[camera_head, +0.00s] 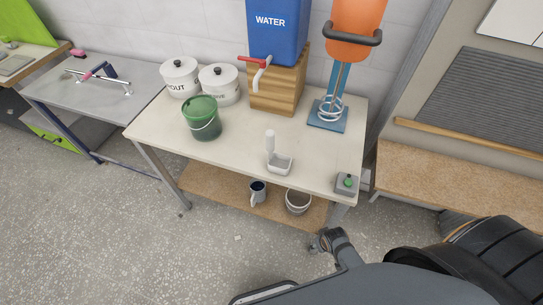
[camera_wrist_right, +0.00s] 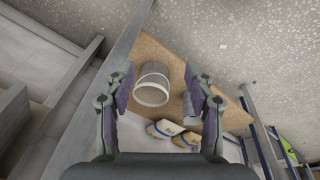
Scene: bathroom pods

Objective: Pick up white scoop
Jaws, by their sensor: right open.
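The white scoop (camera_head: 279,163) sits near the front edge of the table (camera_head: 235,148). Its handle stands up at the back and its shallow pan faces the front. My right gripper (camera_head: 326,241) is below and in front of the table edge, to the right of the scoop and apart from it. In the right wrist view my right gripper (camera_wrist_right: 160,92) is open with nothing between its fingertips. I cannot make out the scoop in that view. My left gripper is not in view.
A green bucket (camera_head: 201,120), two white canisters, a blue water tank (camera_head: 278,35) on a wooden block and an orange dispenser stand behind. A green-button box (camera_head: 346,184) is at the front right corner. A pail (camera_head: 298,202) and mug (camera_head: 257,193) are on the lower shelf.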

